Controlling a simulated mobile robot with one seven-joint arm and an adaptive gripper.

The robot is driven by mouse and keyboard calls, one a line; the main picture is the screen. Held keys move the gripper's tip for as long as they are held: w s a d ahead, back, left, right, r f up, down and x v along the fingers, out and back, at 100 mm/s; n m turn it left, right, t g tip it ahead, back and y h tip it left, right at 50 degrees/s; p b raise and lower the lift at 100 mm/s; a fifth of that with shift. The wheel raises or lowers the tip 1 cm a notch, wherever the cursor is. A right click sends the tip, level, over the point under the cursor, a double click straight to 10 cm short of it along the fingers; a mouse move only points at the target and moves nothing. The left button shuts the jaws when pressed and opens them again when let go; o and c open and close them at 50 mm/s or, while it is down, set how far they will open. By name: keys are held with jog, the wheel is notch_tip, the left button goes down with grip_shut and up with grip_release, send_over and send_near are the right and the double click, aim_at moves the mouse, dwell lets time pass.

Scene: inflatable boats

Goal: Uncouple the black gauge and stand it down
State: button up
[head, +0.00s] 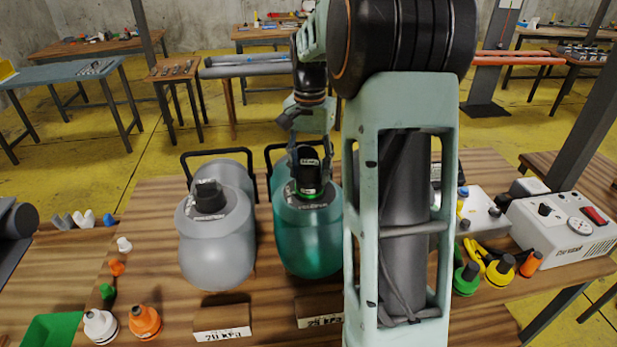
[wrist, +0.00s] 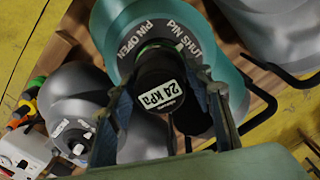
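The black gauge (wrist: 160,80), labelled 24 kPa, stands upright on the neck of the teal tank (head: 311,237). It also shows in the head view (head: 308,172), with a green ring at its base. My gripper (wrist: 160,75) comes from above with one finger on each side of the gauge, and both fingertips lie right against its sides. In the head view my gripper (head: 309,148) is over the teal tank. The words PIN OPEN and PIN SHUT are on the tank's shoulder. The pin itself I cannot make out.
A grey tank (head: 215,245) with a black cap stands to the left. Wooden blocks (head: 222,318) with labels lie in front of the tanks. Small white and orange bottles (head: 144,322) stand at front left. A white pump box (head: 565,230) is at right. My arm hides the table's middle right.

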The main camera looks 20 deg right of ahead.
jog(key=c, duration=0.7)
jog(key=n+p, duration=0.1)
jog(key=n, duration=0.3)
jog(key=shift+f, duration=0.1)
jog(key=n+p, duration=0.1)
jog(key=n, duration=0.1)
jog(key=shift+s+n, duration=0.1)
jog(key=shift+n, duration=1)
jog(key=n+p, duration=0.1)
jog(key=n, duration=0.3)
